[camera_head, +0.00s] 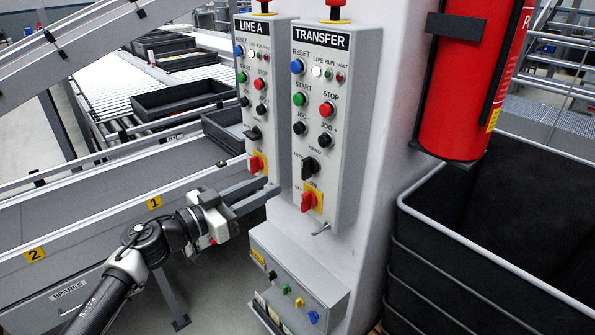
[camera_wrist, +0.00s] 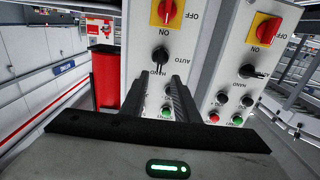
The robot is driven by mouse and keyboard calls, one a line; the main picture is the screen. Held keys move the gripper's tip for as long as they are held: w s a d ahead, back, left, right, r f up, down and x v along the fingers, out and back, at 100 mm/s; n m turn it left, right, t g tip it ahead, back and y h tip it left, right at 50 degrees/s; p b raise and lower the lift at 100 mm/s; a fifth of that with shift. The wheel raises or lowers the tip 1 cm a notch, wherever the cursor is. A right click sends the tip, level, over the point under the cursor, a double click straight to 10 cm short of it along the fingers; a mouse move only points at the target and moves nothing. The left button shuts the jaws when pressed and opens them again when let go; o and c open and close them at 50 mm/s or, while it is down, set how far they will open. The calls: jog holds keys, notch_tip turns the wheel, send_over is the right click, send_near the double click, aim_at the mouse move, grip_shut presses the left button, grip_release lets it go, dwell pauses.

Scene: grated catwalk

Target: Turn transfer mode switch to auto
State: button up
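The TRANSFER panel (camera_head: 325,125) is a grey box on the white column. Its black mode switch (camera_head: 310,168) sits below the jog buttons, between AUTO and HAND labels. In the wrist view, which is upside down, the black switch (camera_wrist: 160,55) shows just beyond my fingertips, its handle seeming to point to HAND. My gripper (camera_head: 270,190) is at the lower left of the panel in the head view, its two fingers apart and empty. In the wrist view my gripper (camera_wrist: 159,82) has a clear gap between its fingers, lined up with the switch, not visibly touching it.
A red rotary ON/OFF switch (camera_head: 310,202) sits right below the mode switch. The similar LINE A panel (camera_head: 254,90) stands to the left, with its own black switch. A box with coloured knobs (camera_head: 297,285) is below. A fire extinguisher (camera_head: 462,90) and black bin (camera_head: 480,265) are right.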

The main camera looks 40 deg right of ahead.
aim_at(303, 169)
jog(key=d, duration=1)
jog(key=shift+w+d, duration=0.3)
jog(key=shift+w, duration=0.1)
grip_shut()
